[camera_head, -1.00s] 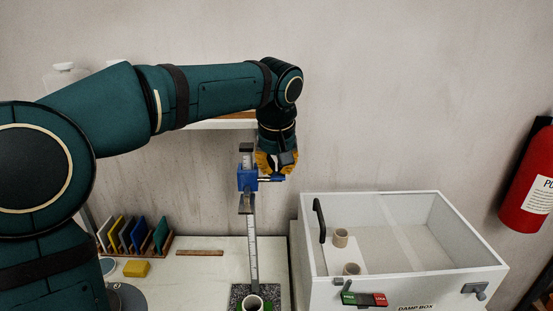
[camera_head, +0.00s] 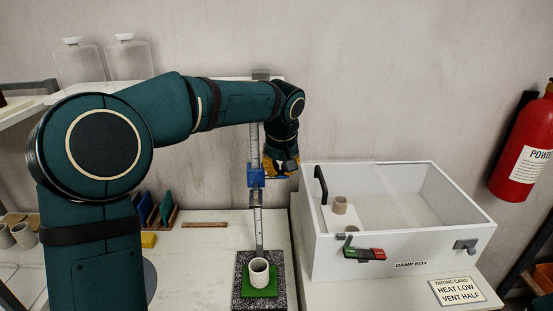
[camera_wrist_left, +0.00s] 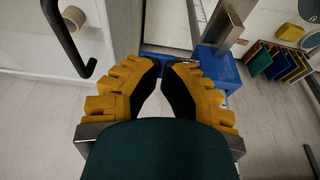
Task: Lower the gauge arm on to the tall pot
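The gauge is an upright steel scale (camera_head: 257,225) rising from a speckled stone base (camera_head: 237,293). A pale pot (camera_head: 259,280) stands upright on a green pad (camera_head: 262,292) on that base. The blue gauge arm (camera_head: 256,180) sits on the scale well above the pot, with a clear gap between them. My left gripper (camera_head: 280,172) is at the right side of the blue slider. In the left wrist view its orange fingers (camera_wrist_left: 162,68) nearly meet at a blue bar beside the blue slider (camera_wrist_left: 222,72); the exact contact is partly hidden. My right gripper is not in view.
A white damp box (camera_head: 400,245) stands to the right, with a black handle (camera_head: 320,185) and a pot (camera_head: 340,205) inside. More pots (camera_head: 24,235) stand at far left.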

